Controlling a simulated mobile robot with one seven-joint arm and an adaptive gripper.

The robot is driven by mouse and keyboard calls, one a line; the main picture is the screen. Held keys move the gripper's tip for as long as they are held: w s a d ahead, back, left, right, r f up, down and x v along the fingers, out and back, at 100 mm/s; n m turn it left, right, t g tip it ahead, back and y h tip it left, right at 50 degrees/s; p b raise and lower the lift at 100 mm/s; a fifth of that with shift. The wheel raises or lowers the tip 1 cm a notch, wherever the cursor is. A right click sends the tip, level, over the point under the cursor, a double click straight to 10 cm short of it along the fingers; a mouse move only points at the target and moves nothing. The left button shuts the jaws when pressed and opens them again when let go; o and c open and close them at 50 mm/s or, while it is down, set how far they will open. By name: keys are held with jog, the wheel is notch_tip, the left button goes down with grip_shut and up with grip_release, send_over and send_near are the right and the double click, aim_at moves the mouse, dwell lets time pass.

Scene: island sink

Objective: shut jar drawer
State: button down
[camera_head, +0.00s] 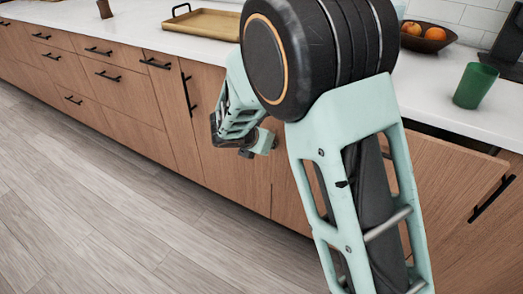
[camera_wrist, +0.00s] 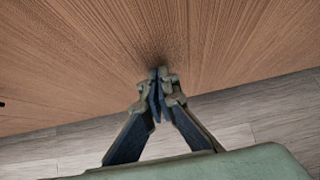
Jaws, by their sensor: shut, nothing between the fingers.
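A wooden drawer (camera_head: 437,178) stands open below the counter at the right in the head view, with a dark gap behind its top edge. My arm hides its left part, and its contents are not visible. I cannot tell from a label whether it is the jar drawer. My gripper (camera_head: 258,150) is to the left of it, in front of the cabinet fronts. In the wrist view my gripper (camera_wrist: 158,78) is shut and empty, its fingertips together close to a plain wooden front (camera_wrist: 160,30). I cannot tell whether they touch it.
The white counter (camera_head: 140,22) holds a wooden tray (camera_head: 203,24), a green cup (camera_head: 475,86) and a dark bowl (camera_head: 432,42) with oranges. Cabinet fronts with black handles (camera_head: 108,76) run to the left. The wooden floor (camera_head: 110,210) is clear.

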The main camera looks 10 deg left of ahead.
jog(key=w+d+p, duration=0.2)
jog(key=w+d, duration=0.1)
jog(key=w, duration=0.5)
jog(key=shift+w+d+p, duration=0.25)
jog(key=shift+p, duration=0.05)
jog(key=shift+w+d+r, duration=0.1)
jog(key=shift+w+r, duration=0.05)
jog(key=shift+r, duration=0.1)
